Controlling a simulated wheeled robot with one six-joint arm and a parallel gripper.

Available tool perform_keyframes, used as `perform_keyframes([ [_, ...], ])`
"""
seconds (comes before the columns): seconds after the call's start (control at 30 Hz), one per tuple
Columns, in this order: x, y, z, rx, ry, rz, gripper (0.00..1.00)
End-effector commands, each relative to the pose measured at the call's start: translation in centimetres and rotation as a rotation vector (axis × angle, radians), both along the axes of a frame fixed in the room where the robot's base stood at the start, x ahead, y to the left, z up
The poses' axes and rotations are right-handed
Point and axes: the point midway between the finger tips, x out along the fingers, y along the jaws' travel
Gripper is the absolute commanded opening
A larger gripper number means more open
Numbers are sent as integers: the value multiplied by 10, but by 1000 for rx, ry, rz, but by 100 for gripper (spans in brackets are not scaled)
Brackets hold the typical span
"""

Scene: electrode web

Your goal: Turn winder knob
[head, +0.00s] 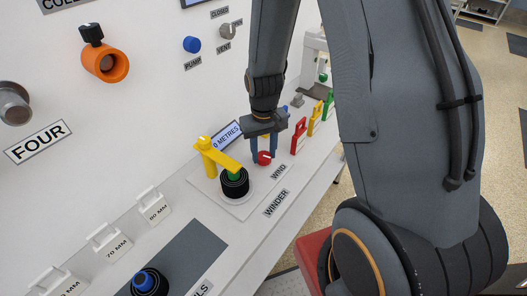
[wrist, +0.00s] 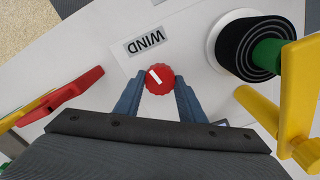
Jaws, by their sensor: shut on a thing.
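The winder knob (head: 264,158) is a small red round knob on the white winder plate, beside the WIND label (head: 279,171). In the wrist view the red knob (wrist: 159,80) shows a white pointer line, tilted toward the upper left. My gripper (head: 265,155) points down over the knob with its blue fingers on either side of it. In the wrist view my gripper (wrist: 159,83) is shut on the knob. The winder (head: 235,183) has a black roll on a green core with a yellow arm (head: 216,154) over it, left of the knob.
A display reading 0 METRES (head: 227,134) stands behind the knob. Several white gauge blocks (head: 153,206) and a blue-topped roll (head: 146,281) are at the front left.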

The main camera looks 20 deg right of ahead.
Motion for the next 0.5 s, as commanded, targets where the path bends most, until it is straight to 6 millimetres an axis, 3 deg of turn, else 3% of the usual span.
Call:
perform_keyframes([
  [0.5, -2, 0, 0, -1, 4, -336, 14],
])
